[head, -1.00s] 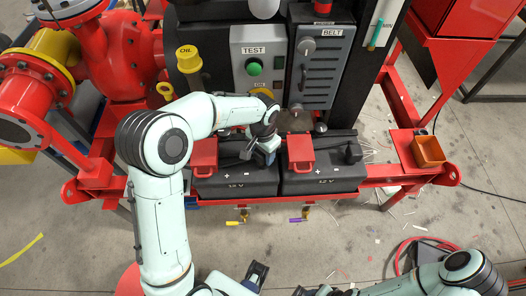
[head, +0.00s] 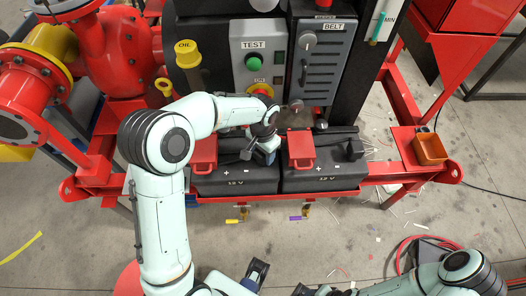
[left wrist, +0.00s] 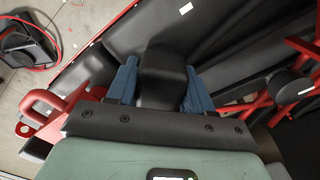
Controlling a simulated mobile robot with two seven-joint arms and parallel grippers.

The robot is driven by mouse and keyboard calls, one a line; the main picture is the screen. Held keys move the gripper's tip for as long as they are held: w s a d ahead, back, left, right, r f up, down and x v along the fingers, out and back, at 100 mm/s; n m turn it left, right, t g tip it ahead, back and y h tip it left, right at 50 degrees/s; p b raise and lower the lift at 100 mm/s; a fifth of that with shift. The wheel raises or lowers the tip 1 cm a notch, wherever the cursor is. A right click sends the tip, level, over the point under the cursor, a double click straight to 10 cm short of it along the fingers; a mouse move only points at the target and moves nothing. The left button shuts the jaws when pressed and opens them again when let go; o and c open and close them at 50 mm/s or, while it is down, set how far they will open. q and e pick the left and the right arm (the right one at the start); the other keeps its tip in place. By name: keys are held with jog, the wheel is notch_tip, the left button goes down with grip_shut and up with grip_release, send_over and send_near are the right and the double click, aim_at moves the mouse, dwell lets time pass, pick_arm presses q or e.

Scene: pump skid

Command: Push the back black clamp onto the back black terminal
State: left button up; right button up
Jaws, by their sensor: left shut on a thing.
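My left gripper (head: 264,152) reaches down over the left 12 V battery (head: 235,183), at its right, minus side. In the left wrist view its two blue fingers (left wrist: 164,88) are shut on a black clamp (left wrist: 163,72), one finger on each side. The terminal under the clamp is hidden, so I cannot tell how far down the clamp sits. Another black clamp (head: 354,150) is at the right end of the right 12 V battery (head: 325,180). My right gripper (head: 308,291) is partly cut off at the bottom edge, and its opening is unclear.
Red terminal covers (head: 204,153) and (head: 300,147) stand close on either side of my left gripper. Behind are the TEST box (head: 257,50) and BELT panel (head: 322,65). An orange bin (head: 430,149) is on the right of the red frame.

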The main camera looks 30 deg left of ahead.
pick_arm(q)
jog(key=shift+f, duration=0.15)
jog(key=o, duration=1.3)
jog(key=shift+o, duration=0.2)
notch_tip(320, 180, up, 14)
jog(key=p, duration=0.1)
jog(key=shift+f, duration=0.25)
